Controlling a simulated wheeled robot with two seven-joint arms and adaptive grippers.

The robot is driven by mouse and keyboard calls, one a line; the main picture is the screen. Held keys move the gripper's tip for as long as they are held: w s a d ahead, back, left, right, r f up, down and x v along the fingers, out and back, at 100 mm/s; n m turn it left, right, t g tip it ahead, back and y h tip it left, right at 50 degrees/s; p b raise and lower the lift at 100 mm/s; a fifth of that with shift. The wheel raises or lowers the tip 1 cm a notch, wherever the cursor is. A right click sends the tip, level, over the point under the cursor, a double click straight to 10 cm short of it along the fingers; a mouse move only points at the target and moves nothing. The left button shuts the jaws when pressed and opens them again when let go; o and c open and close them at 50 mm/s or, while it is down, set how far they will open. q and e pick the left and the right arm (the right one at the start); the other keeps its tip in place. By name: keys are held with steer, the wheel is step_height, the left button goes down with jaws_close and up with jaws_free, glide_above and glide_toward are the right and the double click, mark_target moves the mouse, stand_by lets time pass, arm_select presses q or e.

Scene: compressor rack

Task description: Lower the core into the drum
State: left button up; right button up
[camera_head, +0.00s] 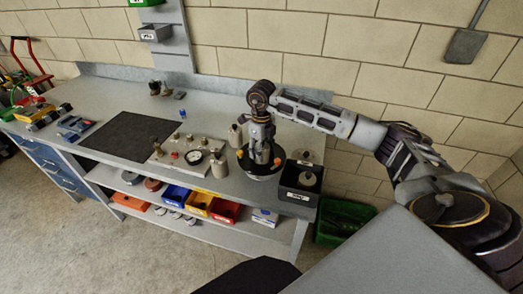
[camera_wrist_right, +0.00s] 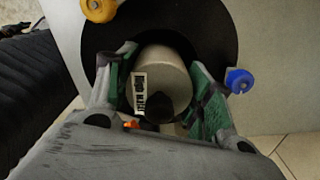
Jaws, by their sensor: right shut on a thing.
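The core is a pale grey cylinder (camera_wrist_right: 175,72) with a white printed label, seen in the right wrist view. My right gripper (camera_wrist_right: 165,88) is shut on it, with green-padded fingers on either side. In the head view my right gripper (camera_head: 261,153) points down over the drum (camera_head: 264,177), a round dark-topped thing with coloured knobs near the bench's right end. In the wrist view the drum's black round top (camera_wrist_right: 222,30) lies behind the core, with a yellow knob and a blue knob around it. I cannot tell how deep the core sits. My left gripper is out of view.
A black bin (camera_head: 299,181) holding a pale part stands right of the drum. A plate with a gauge (camera_head: 193,156) and pale cylinders are to the left. A dark mat (camera_head: 130,136) lies farther left. Coloured bins (camera_head: 198,203) sit on the lower shelf.

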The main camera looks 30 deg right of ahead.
stand_by(0.3)
steer(key=shift+f, duration=0.3)
steer(key=shift+r, duration=0.35)
stand_by(0.3)
steer(key=o, duration=1.3)
steer(key=shift+o, duration=0.4)
steer(key=o, duration=0.3)
